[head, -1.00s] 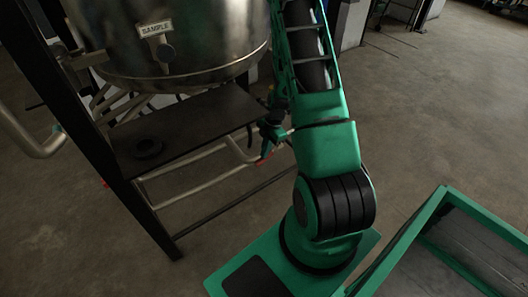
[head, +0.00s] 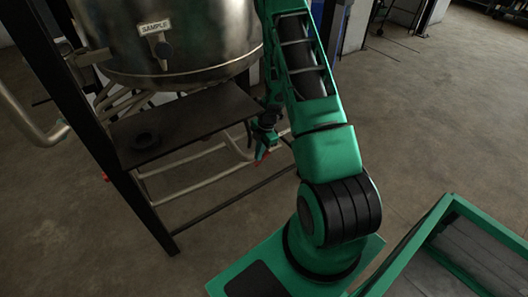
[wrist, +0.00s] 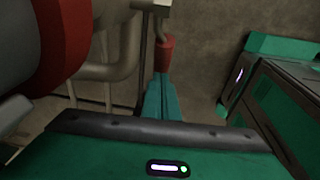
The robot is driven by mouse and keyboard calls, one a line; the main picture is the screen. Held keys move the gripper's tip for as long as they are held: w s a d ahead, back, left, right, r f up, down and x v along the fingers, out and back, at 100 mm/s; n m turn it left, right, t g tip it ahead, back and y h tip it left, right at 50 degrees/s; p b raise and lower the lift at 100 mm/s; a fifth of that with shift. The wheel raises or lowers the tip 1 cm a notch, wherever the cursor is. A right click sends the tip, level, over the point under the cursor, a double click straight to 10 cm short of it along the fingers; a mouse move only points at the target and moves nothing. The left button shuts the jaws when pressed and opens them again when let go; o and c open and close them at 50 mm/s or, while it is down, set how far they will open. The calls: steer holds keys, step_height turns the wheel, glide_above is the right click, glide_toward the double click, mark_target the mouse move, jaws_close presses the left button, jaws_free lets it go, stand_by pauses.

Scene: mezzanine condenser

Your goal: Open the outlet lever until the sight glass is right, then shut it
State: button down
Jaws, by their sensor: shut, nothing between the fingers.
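A red lever handle (wrist: 166,55) hangs below a pale metal fitting (wrist: 154,5) in the wrist view. My gripper (wrist: 164,82) is shut and empty, its teal fingertips at the handle's lower end. I cannot tell whether they touch it. In the head view the red handle (head: 262,153) is a small patch under my gripper (head: 266,135), right of the steel vessel (head: 165,50). No sight glass can be made out.
Pale pipes (head: 190,177) run below. In the wrist view a red-banded grey cylinder (wrist: 15,45) is close at left.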

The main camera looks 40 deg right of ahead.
steer(key=shift+s+d+f, duration=0.1)
steer(key=shift+d+f, duration=0.15)
steer(key=shift+f, duration=0.55)
steer(key=shift+s+d+f, duration=0.1)
steer(key=shift+d+f, duration=0.15)
steer(key=shift+f, duration=0.55)
steer(key=shift+r, duration=0.1)
